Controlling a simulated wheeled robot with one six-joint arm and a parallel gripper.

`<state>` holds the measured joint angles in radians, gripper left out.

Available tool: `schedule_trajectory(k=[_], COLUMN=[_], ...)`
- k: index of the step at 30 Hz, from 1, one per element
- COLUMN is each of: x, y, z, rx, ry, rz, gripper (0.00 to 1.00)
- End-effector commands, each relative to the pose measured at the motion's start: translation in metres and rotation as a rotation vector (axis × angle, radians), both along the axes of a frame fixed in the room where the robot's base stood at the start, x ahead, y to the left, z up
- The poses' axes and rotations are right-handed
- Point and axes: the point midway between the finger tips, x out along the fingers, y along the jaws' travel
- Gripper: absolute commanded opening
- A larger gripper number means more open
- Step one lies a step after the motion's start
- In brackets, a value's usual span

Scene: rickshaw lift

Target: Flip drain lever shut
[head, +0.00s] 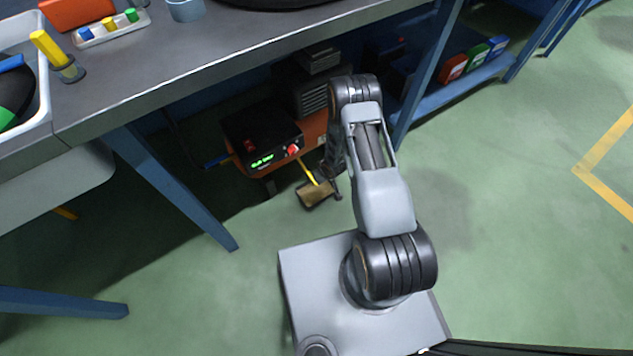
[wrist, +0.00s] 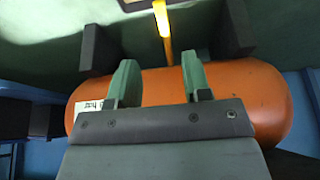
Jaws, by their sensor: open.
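The yellow drain lever (head: 307,171) sticks out low from the orange tank of the compressor under the bench. In the wrist view the lever (wrist: 162,20) runs from the top edge down to the orange tank (wrist: 235,90), and its lower end lies between the lines of my two fingers. My gripper (wrist: 159,58) is open, with its green fingers apart in front of the tank and nothing seen held. Whether the fingers touch the tank or lever I cannot tell. In the head view my arm reaches under the bench beside the lever, and its end is dark and unclear.
The compressor's dark control box (head: 262,140) has a green display and red knob. A small tan tray (head: 315,194) lies on the floor below the lever. A blue bench leg (head: 175,188) stands left, and a shelf (head: 450,100) right. Open green floor lies right.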

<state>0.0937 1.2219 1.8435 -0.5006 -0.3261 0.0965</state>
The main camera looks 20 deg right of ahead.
Motion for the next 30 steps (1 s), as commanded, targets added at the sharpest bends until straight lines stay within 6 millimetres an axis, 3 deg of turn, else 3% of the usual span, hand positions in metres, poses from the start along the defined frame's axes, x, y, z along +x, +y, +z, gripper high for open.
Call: schedule_trajectory(k=[6,15,21,30], x=[0.015,0.033,0.04,0.043], y=[0.007,0.011,0.013,0.013], z=[-0.045,-0.09,-0.105,-0.108], rx=[-0.001,-0.002,-0.001,-0.001], ry=[0.003,0.001,0.003,0.002], rz=[0.002,0.001,-0.002,-0.001], gripper=[0.45,0.45,0.45,0.45])
